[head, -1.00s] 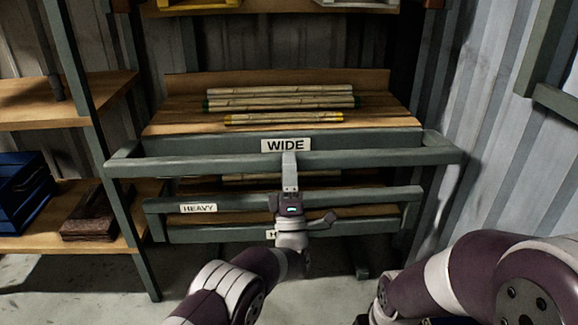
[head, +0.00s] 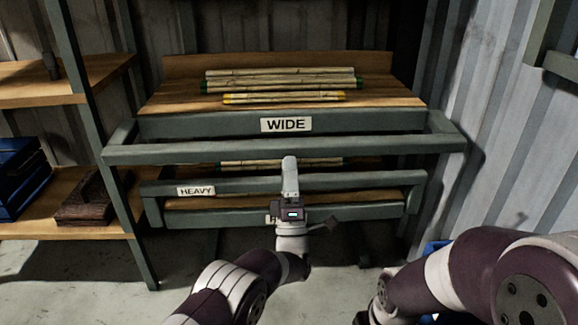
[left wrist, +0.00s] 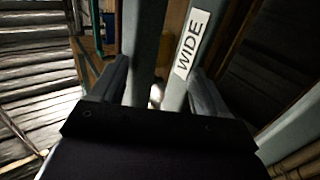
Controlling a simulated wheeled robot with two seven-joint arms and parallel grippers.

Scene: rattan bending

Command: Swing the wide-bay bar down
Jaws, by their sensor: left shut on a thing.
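The wide-bay bar (head: 200,152) is a long grey-green rail with side arms, spanning the front of the rack's upper bay. Behind it, the bay's front edge carries a white WIDE label (head: 286,125), which shows fully above the bar. My left gripper (head: 289,165) reaches up from below and is shut on the middle of the bar; its fingertips are partly hidden. In the left wrist view, the fingers (left wrist: 158,85) straddle a grey-green rail, with the WIDE label (left wrist: 190,43) close by. My right arm is at the lower right; its gripper is out of view.
Bamboo poles (head: 280,82) lie on the wooden shelf behind the bar. A lower bay with a HEAVY label (head: 196,191) sits just beneath. A side shelf with a blue crate (head: 18,180) stands at left, a corrugated wall (head: 500,130) at right.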

